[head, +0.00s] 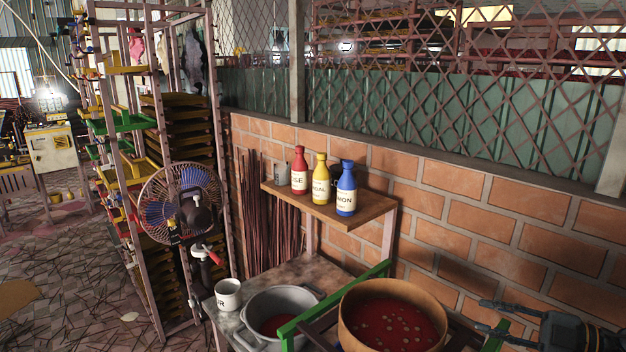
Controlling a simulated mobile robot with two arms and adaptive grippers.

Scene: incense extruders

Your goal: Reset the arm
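My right gripper (484,316) comes in at the lower right edge, pointing left. Its two dark fingers are apart with nothing between them. It is to the right of a round wooden-rimmed sieve (352,318) with red content and small pale bits. My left gripper is not in view.
A grey pot (258,308) and a white cup (228,294) stand on the worktable. A wooden shelf (375,211) on the brick wall holds red (299,172), yellow (320,180) and blue (346,190) bottles. A fan (180,205) stands left, before a tall rack. Open floor lies further left.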

